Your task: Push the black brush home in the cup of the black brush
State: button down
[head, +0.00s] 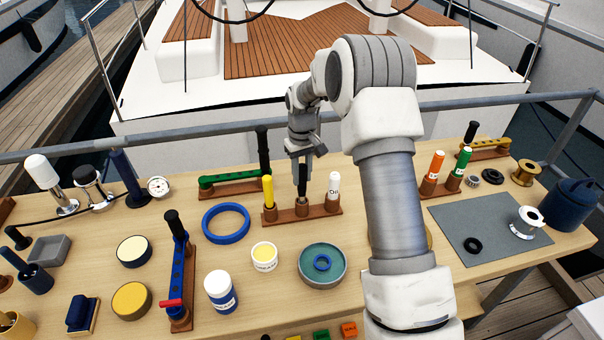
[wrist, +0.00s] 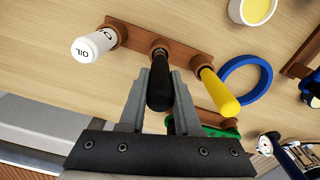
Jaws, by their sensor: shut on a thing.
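The black brush (head: 303,182) stands upright, its lower end at the middle cup (head: 302,209) of a brown wooden rack. How deep it sits in the cup cannot be told. My gripper (head: 301,162) points down from above and is shut on the upper part of the black brush. In the wrist view the black brush (wrist: 160,82) lies between the two fingers (wrist: 160,92), and its cup (wrist: 159,46) shows beyond it. A yellow brush (head: 268,190) stands on the rack's left and a white oil-labelled one (head: 334,186) on its right, both close to my fingers.
A blue ring (head: 226,223), a yellow-topped tub (head: 264,256) and a round teal dish (head: 322,265) lie in front of the rack. A green tool (head: 230,183) with a black upright handle stands behind left. A grey mat (head: 470,240) lies right, beyond my arm.

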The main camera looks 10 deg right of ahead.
jog(key=shift+f+b, duration=0.7)
jog(key=shift+f, duration=0.55)
jog(key=c, duration=0.5)
grip_release()
jog(key=shift+r, duration=0.15)
jog(key=shift+r, duration=8.6)
